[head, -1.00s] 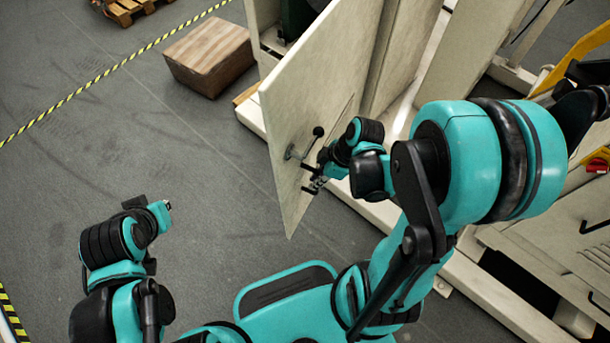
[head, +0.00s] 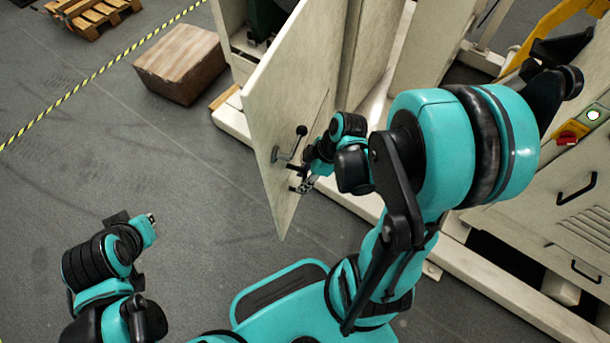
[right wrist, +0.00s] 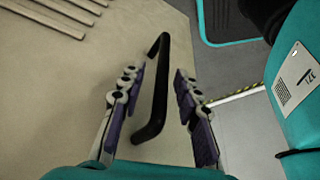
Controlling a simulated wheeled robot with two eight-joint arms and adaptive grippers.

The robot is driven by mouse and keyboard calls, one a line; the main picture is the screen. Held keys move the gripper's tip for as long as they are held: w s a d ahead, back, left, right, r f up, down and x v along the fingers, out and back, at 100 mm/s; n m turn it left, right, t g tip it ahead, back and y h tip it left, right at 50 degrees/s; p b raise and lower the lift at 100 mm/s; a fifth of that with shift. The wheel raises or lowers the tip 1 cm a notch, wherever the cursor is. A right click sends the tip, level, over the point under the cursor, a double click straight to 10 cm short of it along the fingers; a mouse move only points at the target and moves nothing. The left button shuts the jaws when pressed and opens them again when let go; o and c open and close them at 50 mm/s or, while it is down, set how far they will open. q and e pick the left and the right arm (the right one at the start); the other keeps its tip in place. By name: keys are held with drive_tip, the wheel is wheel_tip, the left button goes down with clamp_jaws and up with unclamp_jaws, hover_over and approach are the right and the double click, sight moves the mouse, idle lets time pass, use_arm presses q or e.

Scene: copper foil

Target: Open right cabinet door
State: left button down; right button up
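The pale cabinet door (head: 270,110) stands swung out from the cabinet, its edge towards my left side. In the right wrist view, a black bar handle (right wrist: 153,100) lies between the two purple-padded fingers of my right gripper (right wrist: 157,80), with a gap on each side. That gripper is open. My left gripper (head: 147,228) hangs over open floor away from the door, its finger opening too small to tell.
A cardboard box (head: 181,65) stands on the floor left of the cabinet, and a wooden pallet (head: 92,14) is further back. A machine panel with a red switch (head: 568,138) and black handles is at right. The floor at left is clear.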

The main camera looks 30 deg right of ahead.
drive_tip(key=v, duration=1.2)
idle(0.4)
